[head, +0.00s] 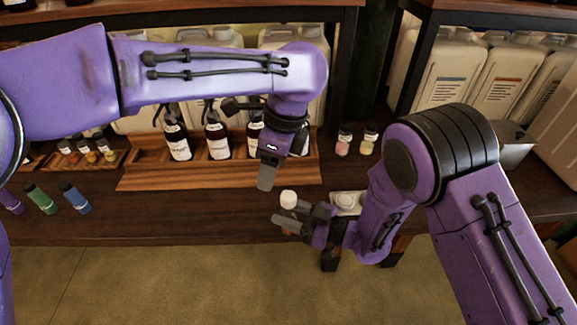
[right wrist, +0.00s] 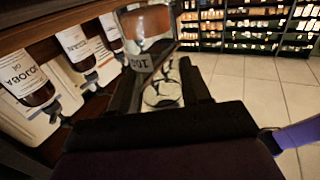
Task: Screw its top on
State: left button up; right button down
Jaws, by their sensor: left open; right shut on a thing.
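My right gripper (head: 290,222) is shut on a small labelled jar (right wrist: 148,38) in front of the table's front edge. In the right wrist view the jar shows clear glass, orange-brown contents and a label, between the dark fingers (right wrist: 160,88). In the head view a white rounded top (head: 288,198) shows just above those fingers; I cannot tell whether it is seated tight. My left gripper (head: 267,178) points down, open, above and slightly left of the white top and apart from it. Its fingers are seen edge-on. The rest of the jar is mostly hidden in the head view.
Dark pump bottles (head: 217,143) stand in a wooden rack (head: 150,178) behind. Two small jars (head: 344,141) stand right of it. Several coloured vials (head: 75,198) lie at left. White jugs (head: 500,80) line the back. The front table strip between vials and grippers is clear.

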aim_at(288, 195)
pick_arm(q)
jog(key=d+n, duration=0.1)
jog(key=n, duration=0.2)
jog(key=d+n+h, duration=0.1)
jog(key=n, duration=0.2)
jog(key=f+n+h, duration=0.1)
jog(key=n, duration=0.2)
jog(key=shift+w+d+n, duration=0.25)
jog(key=shift+d+n, duration=0.15)
jog(key=n, duration=0.2)
jog(key=shift+d+n, duration=0.25)
jog(key=shift+n, duration=0.15)
jog(key=shift+f, duration=4)
